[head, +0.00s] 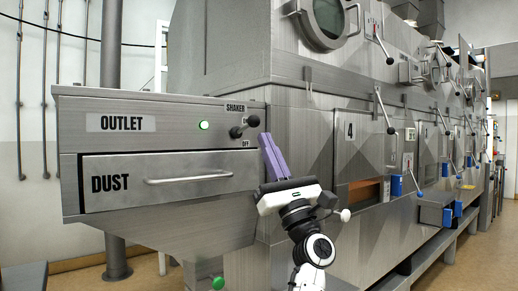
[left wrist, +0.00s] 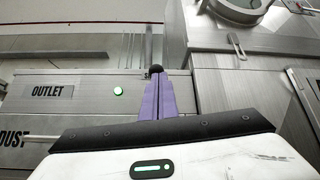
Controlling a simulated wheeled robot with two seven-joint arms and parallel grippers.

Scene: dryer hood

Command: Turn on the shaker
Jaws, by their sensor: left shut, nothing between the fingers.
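The shaker switch (head: 243,127) is a small lever with dark round ends on the upper right of the outlet panel (head: 165,118). It sits between the SHAKER label above and the OFF label below, and tilts up to the right. My left gripper (head: 265,138) has purple fingers, shut and empty, just right of the lever knob. In the left wrist view the dark knob (left wrist: 155,70) shows just beyond the fingertips (left wrist: 154,84); I cannot tell whether they touch. My right gripper is in neither view.
A lit green lamp (head: 204,125) is left of the switch. Below is the DUST drawer (head: 120,184) with a bar handle (head: 188,178). The big metal dryer body (head: 300,110) rises to the right. A green knob (head: 217,283) is low down.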

